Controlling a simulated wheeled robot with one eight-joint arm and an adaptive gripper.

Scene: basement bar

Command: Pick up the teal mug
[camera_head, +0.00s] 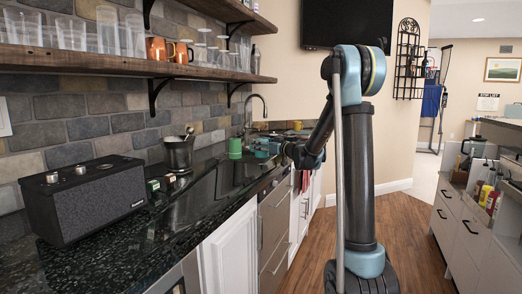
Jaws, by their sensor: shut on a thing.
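A small green-teal mug (235,148) is upright at the far part of the dark counter, in front of the sink area. My gripper (248,148) reaches in from the right, with its fingers at the mug's right side. It is shut on the mug. The fingertips are small in this view, and the exact grip is hard to make out. I cannot tell whether the mug's base touches the counter.
The black stone counter (190,207) carries a black speaker (85,197), a dark metal pot (179,153) and small boxes. A faucet (256,108) stands behind the mug. Shelves above hold glasses and copper mugs (158,49). Wooden floor (408,235) is clear to the right.

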